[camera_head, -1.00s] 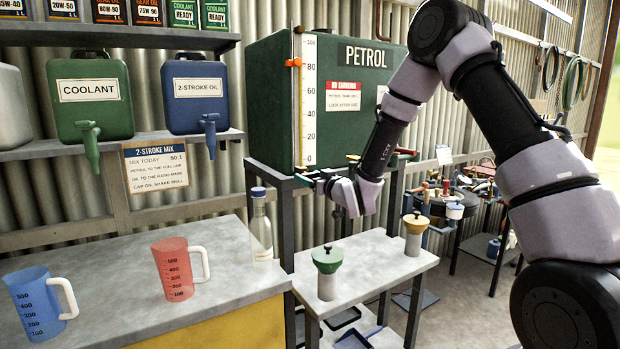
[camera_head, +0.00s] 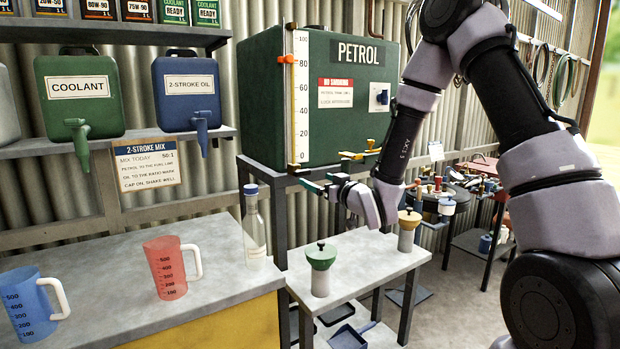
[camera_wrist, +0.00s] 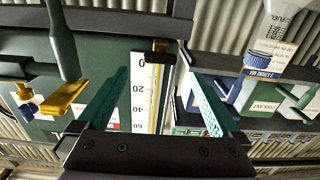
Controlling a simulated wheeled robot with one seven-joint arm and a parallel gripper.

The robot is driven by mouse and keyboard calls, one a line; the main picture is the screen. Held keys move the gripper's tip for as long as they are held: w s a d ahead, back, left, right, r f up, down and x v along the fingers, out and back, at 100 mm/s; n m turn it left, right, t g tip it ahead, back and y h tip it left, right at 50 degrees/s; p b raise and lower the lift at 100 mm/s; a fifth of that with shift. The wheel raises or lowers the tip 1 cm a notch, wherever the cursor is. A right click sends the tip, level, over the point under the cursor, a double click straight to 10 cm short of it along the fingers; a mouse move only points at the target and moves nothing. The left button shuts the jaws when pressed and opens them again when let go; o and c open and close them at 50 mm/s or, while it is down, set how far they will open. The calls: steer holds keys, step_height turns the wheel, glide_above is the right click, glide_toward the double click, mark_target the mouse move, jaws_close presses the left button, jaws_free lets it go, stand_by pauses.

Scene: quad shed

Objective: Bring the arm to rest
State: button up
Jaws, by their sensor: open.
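My gripper (camera_head: 316,183) is at the end of my arm, in front of the lower edge of the green petrol tank (camera_head: 262,105) and above the small grey table. Its two teal fingers are spread apart, with nothing between them in the wrist view (camera_wrist: 160,75). Behind that gap, the tank's white scale (camera_wrist: 146,90) appears upside down. In the head view, my arm is bent, coming down from the upper right to the gripper.
A clear bottle (camera_head: 253,235) stands on the bench near my gripper. A green-topped funnel (camera_head: 321,257) and a yellow-topped one (camera_head: 410,218) stand on the small table. Red (camera_head: 168,265) and blue (camera_head: 25,305) jugs stand at the left. A yellow tap handle (camera_head: 368,152) juts from the tank.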

steer(key=shift+v, duration=0.85)
steer(key=s+d+r+m+g+h, duration=0.1)
steer(key=d+r+m+h, duration=0.25)
steer(key=d+r, duration=0.35)
steer(key=s+d+r+m+g+h, duration=0.15)
steer(key=d+r+h, duration=0.25)
steer(key=d, duration=0.5)
steer(key=s+d+r+m+g, duration=0.1)
steer(key=s+d+m, duration=0.1)
steer(key=s, duration=0.6)
steer(key=s+d+r+m+g, duration=0.2)
steer(key=s+d, duration=0.1)
steer(key=s, duration=0.5)
steer(key=s+d+r+m+g, duration=0.2)
steer(key=s, duration=0.6)
steer(key=shift+s+d+r, duration=0.25)
steer(key=shift+s+d, duration=0.1)
steer(key=shift+s, duration=0.05)
